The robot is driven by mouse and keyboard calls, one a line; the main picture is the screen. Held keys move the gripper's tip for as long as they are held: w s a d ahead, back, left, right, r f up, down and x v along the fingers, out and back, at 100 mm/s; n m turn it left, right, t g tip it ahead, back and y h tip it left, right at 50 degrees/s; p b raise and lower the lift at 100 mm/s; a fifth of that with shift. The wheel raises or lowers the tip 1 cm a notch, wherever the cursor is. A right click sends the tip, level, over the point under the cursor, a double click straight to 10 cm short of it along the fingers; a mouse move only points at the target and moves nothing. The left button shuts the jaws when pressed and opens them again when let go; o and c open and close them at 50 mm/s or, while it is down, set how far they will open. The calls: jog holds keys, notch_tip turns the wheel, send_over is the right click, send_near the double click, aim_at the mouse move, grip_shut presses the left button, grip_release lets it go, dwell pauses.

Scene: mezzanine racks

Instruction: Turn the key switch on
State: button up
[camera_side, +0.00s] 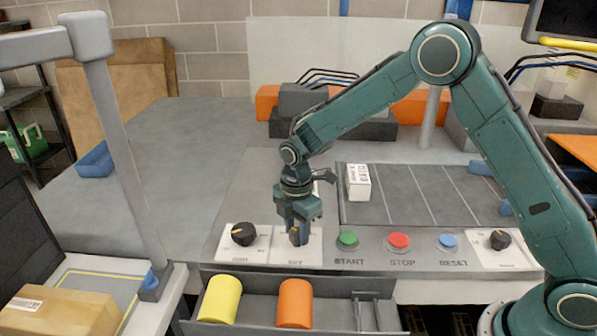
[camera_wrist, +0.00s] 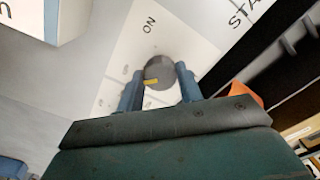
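The key switch (camera_side: 297,236) sits on a white plate on the panel, below my gripper (camera_side: 297,232). In the wrist view the key switch (camera_wrist: 158,72) is a round dark-grey knob with a short yellow mark. The mark points toward the lower left, away from the printed "ON" (camera_wrist: 149,24) above the knob. My gripper (camera_wrist: 160,76) has one blue finger on each side of the knob, and the fingers stand apart. I cannot tell whether they touch it. In the side view my gripper partly hides the knob.
A black knob (camera_side: 243,235) is left of the key plate. Green (camera_side: 348,240), red (camera_side: 399,242) and blue (camera_side: 448,242) buttons and another black knob (camera_side: 500,240) are to the right. Yellow (camera_side: 220,299) and orange (camera_side: 295,303) cylinders lie in front. A white box (camera_side: 358,182) stands behind.

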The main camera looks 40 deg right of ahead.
jog(key=shift+m, duration=0.3)
jog(key=m, duration=0.8)
jog(key=shift+m, duration=0.4)
jog(key=m, duration=0.4)
jog(key=shift+r+m, duration=0.1)
jog(key=shift+m, duration=2.2)
jog(key=o, duration=1)
